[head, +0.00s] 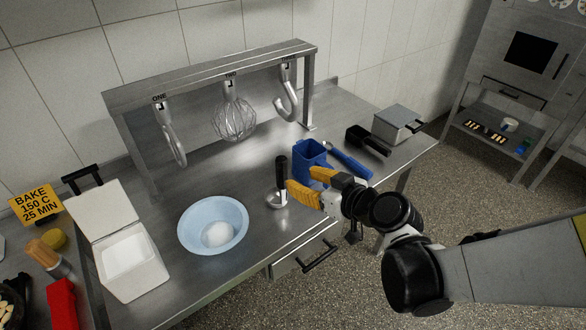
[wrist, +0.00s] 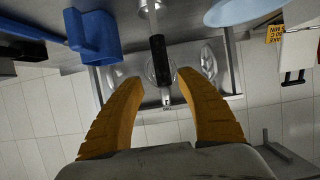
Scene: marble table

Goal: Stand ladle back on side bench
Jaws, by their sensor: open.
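The ladle, with a black handle (head: 281,170) and a steel lower end (head: 277,201), stands upright on the steel bench (head: 225,165) near its front edge. My gripper (head: 300,188) is open just to its right, orange fingers pointing towards it. In the wrist view the black handle (wrist: 158,62) shows between and beyond the two spread fingertips (wrist: 158,82), with its steel part at the top edge. The fingers do not appear closed on it; exact contact cannot be told.
A blue container (head: 309,155) stands close behind my gripper, with a blue-handled tool (head: 348,160) beside it. A pale blue bowl (head: 213,226) holding something white is left of the ladle. Hooks and a whisk (head: 234,120) hang from the rack behind. An open white box (head: 128,262) is front left.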

